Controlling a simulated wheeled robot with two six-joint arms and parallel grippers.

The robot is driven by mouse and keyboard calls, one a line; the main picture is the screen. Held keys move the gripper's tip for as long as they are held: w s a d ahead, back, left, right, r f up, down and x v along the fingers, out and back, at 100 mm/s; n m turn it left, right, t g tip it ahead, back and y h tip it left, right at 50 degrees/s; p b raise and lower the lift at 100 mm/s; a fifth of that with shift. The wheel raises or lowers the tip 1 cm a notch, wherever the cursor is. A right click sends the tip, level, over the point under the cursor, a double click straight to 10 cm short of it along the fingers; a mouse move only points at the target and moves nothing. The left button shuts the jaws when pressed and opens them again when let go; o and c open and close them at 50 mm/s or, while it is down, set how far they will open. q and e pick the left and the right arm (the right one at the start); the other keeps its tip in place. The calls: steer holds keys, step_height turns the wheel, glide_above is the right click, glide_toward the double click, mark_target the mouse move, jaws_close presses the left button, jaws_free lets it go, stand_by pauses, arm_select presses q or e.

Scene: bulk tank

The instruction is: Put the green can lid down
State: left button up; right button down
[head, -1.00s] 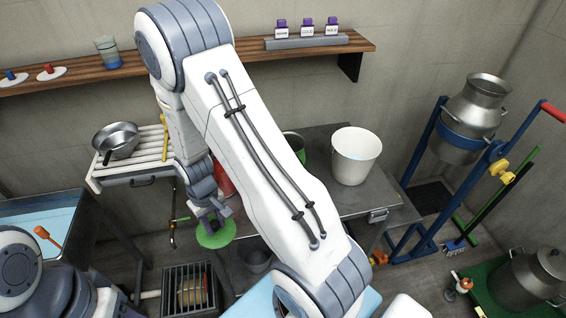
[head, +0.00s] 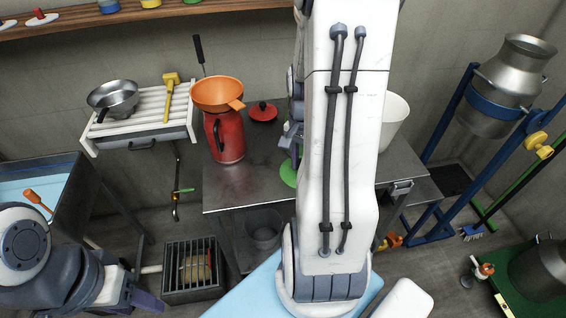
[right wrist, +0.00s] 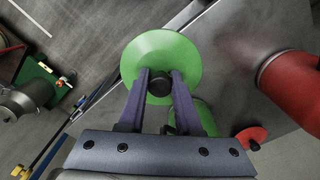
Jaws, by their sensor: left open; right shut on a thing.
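The green can lid (head: 288,173) is a round green disc with a black knob. It shows fully in the right wrist view (right wrist: 160,48). My right gripper (right wrist: 158,84) is shut on the lid's knob and holds it over the metal table (head: 235,190), right of the red can (head: 226,140). My arm hides most of that gripper and part of the lid in the head view. A green can (right wrist: 203,118) shows partly behind the fingers in the right wrist view. My left gripper (head: 147,300) is open and empty at the lower left.
An orange funnel (head: 218,93) sits on the red can. A red lid (head: 263,112) lies behind it on the table. A white bucket (head: 393,122) stands right of my arm. A slatted rack (head: 140,125) holds a steel pan (head: 113,97) and a yellow-headed tool.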

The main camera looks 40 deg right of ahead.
steer(key=w+f, duration=0.1)
steer(key=w, duration=0.1)
steer(key=w+a+f, duration=0.1)
steer(key=w+f, duration=0.1)
steer(key=w, duration=0.1)
steer(key=w+a+f, duration=0.1)
steer(key=w, duration=0.1)
steer(key=shift+w+a+f, duration=0.2)
steer(key=shift+w+f, duration=0.05)
steer(key=shift+f, duration=0.1)
steer(key=shift+w+f, duration=0.15)
steer(key=shift+f, duration=0.05)
steer(key=shift+f+p, duration=0.35)
steer(key=shift+f, duration=1.55)
steer(key=shift+f, duration=0.2)
steer(key=c, duration=0.6)
jaws_free()
steer(key=shift+r, duration=0.15)
